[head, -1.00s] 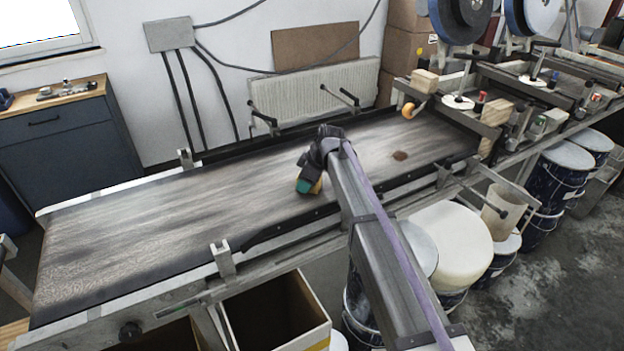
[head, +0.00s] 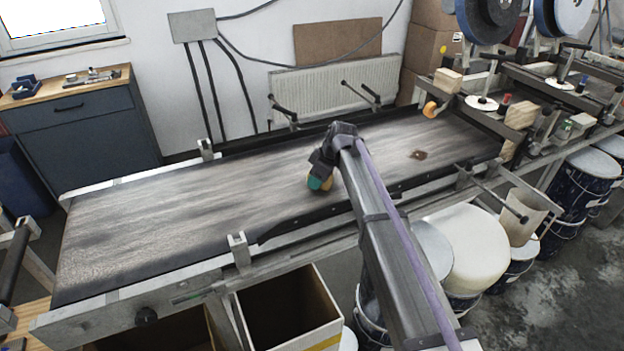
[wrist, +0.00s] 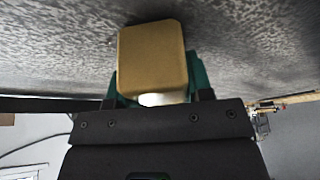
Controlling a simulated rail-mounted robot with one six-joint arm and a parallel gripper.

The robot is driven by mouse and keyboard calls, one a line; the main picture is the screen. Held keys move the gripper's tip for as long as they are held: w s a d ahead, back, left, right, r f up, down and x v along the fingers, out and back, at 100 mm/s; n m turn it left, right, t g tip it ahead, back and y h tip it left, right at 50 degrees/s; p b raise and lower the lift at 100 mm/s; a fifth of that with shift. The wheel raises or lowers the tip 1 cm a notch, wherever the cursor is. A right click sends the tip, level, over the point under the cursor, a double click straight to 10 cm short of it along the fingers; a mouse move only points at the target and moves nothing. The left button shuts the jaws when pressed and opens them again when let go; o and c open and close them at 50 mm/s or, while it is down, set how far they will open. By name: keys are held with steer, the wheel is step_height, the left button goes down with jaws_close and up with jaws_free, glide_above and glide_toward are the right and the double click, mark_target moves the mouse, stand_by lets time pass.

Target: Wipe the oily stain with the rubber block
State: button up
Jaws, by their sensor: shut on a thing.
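A small brown oily stain (head: 418,155) lies on the right part of the dark, streaked conveyor belt (head: 130,235) in the head view. My gripper (head: 320,182) is over the middle of the belt, left of the stain and apart from it. Its green fingers are shut on the tan rubber block (wrist: 153,62), which fills the middle of the wrist view. Only a small yellowish part of the block shows in the head view. I cannot tell whether the block touches the belt.
Machinery with clamps and a small wooden block (head: 447,81) stands at the belt's right end. Metal posts (head: 238,250) and rails line the belt edges. White tubs (head: 470,245) and an open cardboard box (head: 285,315) are below the front edge. The belt's left half is clear.

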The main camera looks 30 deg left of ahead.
steer(key=shift+w+d, duration=0.45)
steer(key=shift+w, duration=0.3)
steer(key=shift+w+d, duration=0.45)
steer(key=shift+w, duration=0.25)
steer(key=shift+w+d, duration=0.45)
steer(key=shift+w, duration=0.3)
steer(key=shift+s+a+f, duration=0.1)
steer(key=shift+s+a, duration=0.25)
steer(key=shift+s, duration=0.4)
steer(key=shift+s+a, duration=0.35)
steer(key=shift+s, duration=0.35)
steer(key=shift+s+a, duration=0.6)
steer(key=shift+s, duration=0.3)
steer(key=shift+s+a, duration=0.6)
steer(key=shift+s, duration=0.3)
steer(key=shift+w, duration=0.1)
step_height(320, 180, up, 6)
steer(key=p, duration=0.6)
steer(key=shift+w, duration=0.1)
step_height(320, 180, up, 3)
steer(key=p, duration=0.3)
steer(key=shift+r, duration=0.2)
steer(key=shift+f, duration=0.15)
